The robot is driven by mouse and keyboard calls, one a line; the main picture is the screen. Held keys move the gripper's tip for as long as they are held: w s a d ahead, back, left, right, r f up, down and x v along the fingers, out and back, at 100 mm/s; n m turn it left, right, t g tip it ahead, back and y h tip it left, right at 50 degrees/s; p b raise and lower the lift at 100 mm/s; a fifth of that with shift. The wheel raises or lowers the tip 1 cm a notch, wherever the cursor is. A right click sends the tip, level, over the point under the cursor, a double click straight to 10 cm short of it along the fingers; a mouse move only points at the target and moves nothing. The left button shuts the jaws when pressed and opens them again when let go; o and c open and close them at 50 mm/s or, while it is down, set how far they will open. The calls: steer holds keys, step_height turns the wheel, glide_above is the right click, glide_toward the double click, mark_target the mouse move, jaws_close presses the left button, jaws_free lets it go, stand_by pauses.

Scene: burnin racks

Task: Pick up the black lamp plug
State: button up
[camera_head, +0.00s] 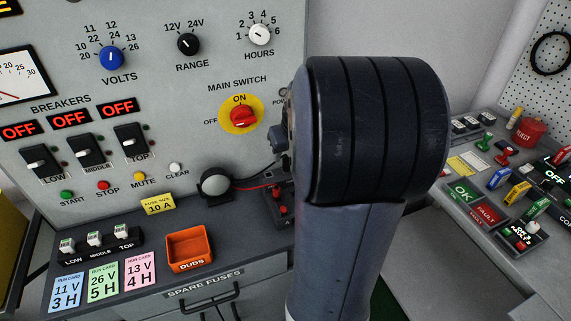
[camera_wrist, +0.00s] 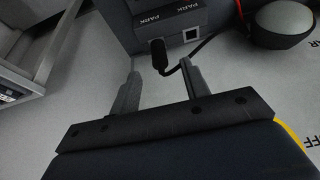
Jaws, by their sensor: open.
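The black lamp plug (camera_wrist: 158,53) shows in the wrist view at a grey block marked PARK (camera_wrist: 185,18), and it appears seated in a socket there. A black cord curves from it to the right. My gripper (camera_wrist: 160,67) is open, with one finger on each side of the plug and cord. The gap between the fingers looks empty apart from the plug's lower end and cord; I cannot tell how deep the fingers reach. In the head view my arm hides the plug and most of the gripper.
A grey dome lamp (camera_head: 216,183) sits on the bench below the panel, and shows in the wrist view (camera_wrist: 285,25). An orange DUDS tray (camera_head: 189,250) stands in front of it. The upright switch panel (camera_head: 185,75) is close behind. A side bench (camera_head: 500,200) with coloured switches stands right.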

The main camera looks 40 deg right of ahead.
mark_target(287, 159)
steer(key=x, duration=0.4)
steer(key=shift+w+f, duration=0.2)
steer(key=shift+f, duration=0.15)
steer(key=c, duration=0.9)
step_height(287, 159, up, 10)
steer(key=shift+r, duration=0.1)
